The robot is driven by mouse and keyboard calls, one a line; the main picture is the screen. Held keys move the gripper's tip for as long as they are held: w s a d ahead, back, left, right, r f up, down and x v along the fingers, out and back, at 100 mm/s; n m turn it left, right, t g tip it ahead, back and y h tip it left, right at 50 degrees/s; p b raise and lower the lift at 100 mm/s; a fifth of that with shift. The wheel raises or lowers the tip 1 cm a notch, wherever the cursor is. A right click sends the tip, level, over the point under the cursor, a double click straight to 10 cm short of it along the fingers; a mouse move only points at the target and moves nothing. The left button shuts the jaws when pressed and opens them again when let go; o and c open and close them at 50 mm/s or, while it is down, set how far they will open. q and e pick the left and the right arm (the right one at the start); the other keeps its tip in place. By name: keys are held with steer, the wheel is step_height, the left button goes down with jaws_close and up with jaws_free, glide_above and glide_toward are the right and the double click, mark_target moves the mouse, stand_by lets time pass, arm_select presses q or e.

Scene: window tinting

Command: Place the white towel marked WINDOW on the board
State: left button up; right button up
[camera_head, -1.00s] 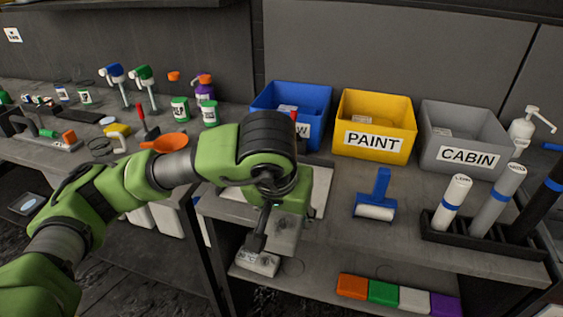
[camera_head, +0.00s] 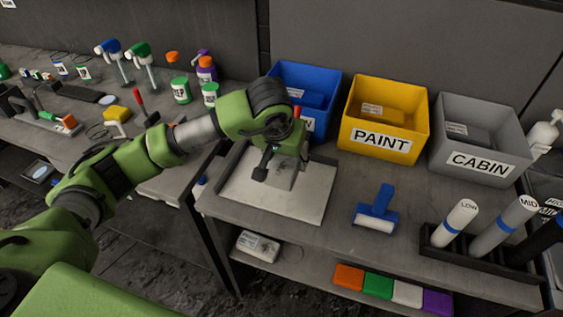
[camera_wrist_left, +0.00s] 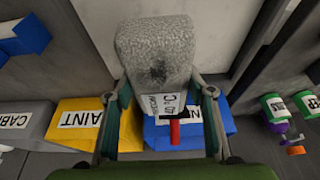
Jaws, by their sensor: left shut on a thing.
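My left gripper (camera_head: 274,168) is shut on a pale grey-white towel (camera_wrist_left: 157,60), held between its two fingers in the left wrist view. The towel is a fuzzy block with a white label, upside down and too partly hidden to read. In the head view the towel (camera_head: 284,174) is over the back part of the pale flat board (camera_head: 295,207), in front of the blue bin (camera_head: 318,82). I cannot tell whether it touches the board. Another whitish labelled towel (camera_head: 258,246) lies on the lower shelf. My right gripper is not in view.
The yellow PAINT bin (camera_head: 382,140) and grey CABIN bin (camera_head: 478,164) stand at the back. A blue roller (camera_head: 378,210) lies right of the board, and a black rack (camera_head: 480,262) holds tubes. Several coloured blocks (camera_head: 378,285) sit on the lower shelf.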

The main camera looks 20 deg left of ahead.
mark_target(282, 161)
arm_select(q)
steer(key=f, duration=0.1)
steer(key=w+a+f, duration=0.1)
steer(key=w+f+p, duration=0.1)
steer(key=shift+a, duration=0.35)
steer(key=f, duration=0.3)
steer(key=shift+w+a+f+p, duration=0.2)
steer(key=shift+w+f+p, duration=0.05)
steer(key=shift+f+p, duration=0.15)
steer(key=shift+f+b, duration=0.2)
steer(key=shift+b, duration=0.1)
steer(key=o, duration=1.2)
